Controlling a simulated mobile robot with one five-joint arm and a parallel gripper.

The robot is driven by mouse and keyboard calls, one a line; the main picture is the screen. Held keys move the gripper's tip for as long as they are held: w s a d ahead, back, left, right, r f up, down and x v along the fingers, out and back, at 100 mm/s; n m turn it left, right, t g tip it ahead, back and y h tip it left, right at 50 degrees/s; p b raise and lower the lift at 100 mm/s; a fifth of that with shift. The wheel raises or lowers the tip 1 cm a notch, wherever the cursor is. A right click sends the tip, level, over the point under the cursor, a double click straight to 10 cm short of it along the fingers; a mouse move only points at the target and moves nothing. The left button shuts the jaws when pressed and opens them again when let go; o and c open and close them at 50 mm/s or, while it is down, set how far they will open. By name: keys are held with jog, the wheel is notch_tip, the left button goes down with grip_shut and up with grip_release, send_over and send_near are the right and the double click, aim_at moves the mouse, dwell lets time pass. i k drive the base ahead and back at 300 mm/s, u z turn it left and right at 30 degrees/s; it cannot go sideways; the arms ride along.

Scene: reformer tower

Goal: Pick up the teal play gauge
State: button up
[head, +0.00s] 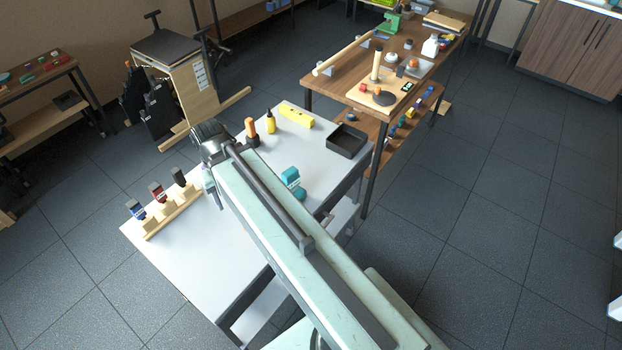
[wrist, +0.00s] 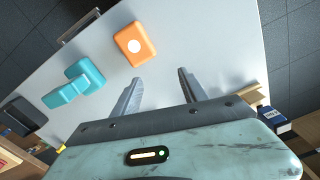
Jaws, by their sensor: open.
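The teal play gauge (wrist: 82,80) lies on the pale bench top, left of my fingers in the wrist view. It has a blocky part and a rounded part. In the head view the teal gauge (head: 291,177) shows just right of my arm. My gripper (wrist: 160,77) is open and empty, its two fingers apart above the bench. The gauge is outside the jaws, to their left in the wrist view. In the head view my arm hides the fingertips.
An orange block (wrist: 135,44) with a white disc lies near the jaws. A black tray (head: 346,141), yellow bar (head: 296,114), yellow bottle (head: 271,122) and orange-handled tool (head: 251,129) stand along the far side. A wooden rack (head: 171,216) is at left.

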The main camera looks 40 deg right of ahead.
aim_at(290, 177)
jog(key=u, duration=1.55)
jog(key=k, duration=2.4)
jog(key=z, duration=1.05)
jog(key=i, duration=1)
jog(key=u, duration=0.05)
